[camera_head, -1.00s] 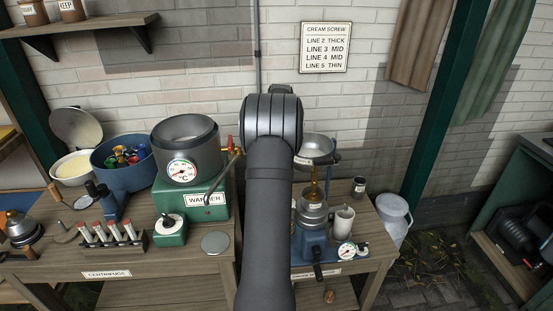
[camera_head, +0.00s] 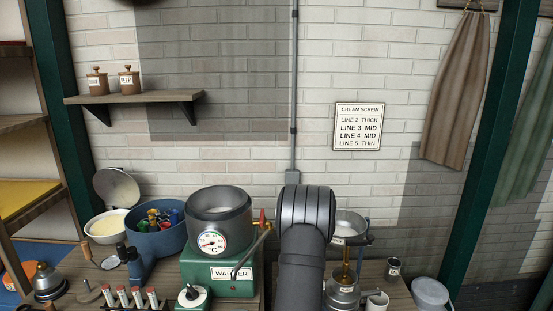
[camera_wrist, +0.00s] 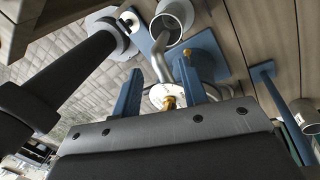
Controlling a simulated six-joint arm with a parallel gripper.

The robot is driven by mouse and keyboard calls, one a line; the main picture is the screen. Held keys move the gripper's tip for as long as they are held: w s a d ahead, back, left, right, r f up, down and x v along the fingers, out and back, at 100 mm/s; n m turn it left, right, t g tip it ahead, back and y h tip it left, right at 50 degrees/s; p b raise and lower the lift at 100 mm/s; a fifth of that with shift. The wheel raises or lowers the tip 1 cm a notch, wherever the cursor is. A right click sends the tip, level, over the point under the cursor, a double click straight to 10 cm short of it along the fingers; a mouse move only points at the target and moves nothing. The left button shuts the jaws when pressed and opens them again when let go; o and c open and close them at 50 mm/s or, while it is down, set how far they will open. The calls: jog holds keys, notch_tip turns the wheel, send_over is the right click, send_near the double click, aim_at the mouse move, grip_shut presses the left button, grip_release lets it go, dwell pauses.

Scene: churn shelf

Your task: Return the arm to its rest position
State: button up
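My dark grey arm (camera_head: 306,245) rises from the bottom edge of the head view, in front of the bench between the green warmer and the steel separator. Its far end and my gripper are hidden there. In the wrist view my gripper (camera_wrist: 158,68) shows two blue fingers standing apart, with no object held between them. Beyond the fingers are a curved metal spout (camera_wrist: 160,62), a white disc with a brass-coloured knob (camera_wrist: 169,101) and a blue base. I see no contact between the fingers and these parts.
The green warmer (camera_head: 216,278) with its steel pot (camera_head: 220,203) stands just left of my arm. The separator bowl (camera_head: 350,224) and a dark cup (camera_head: 393,268) stand to the right. A blue tub (camera_head: 158,243) is further left. The wall above the bench is clear around the sign (camera_head: 358,127).

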jog(key=shift+x, duration=1.75)
jog(key=v, duration=1.8)
jog(key=x, duration=1.7)
jog(key=shift+s+f, duration=0.1)
jog(key=shift+f, duration=0.1)
jog(key=shift+s+a+f, duration=0.1)
jog(key=shift+s+f, duration=0.1)
jog(key=shift+f, duration=0.15)
jog(key=shift+s+n, duration=0.5)
jog(key=shift+n, duration=0.1)
jog(key=shift+o, duration=0.4)
jog(key=shift+r, duration=0.1)
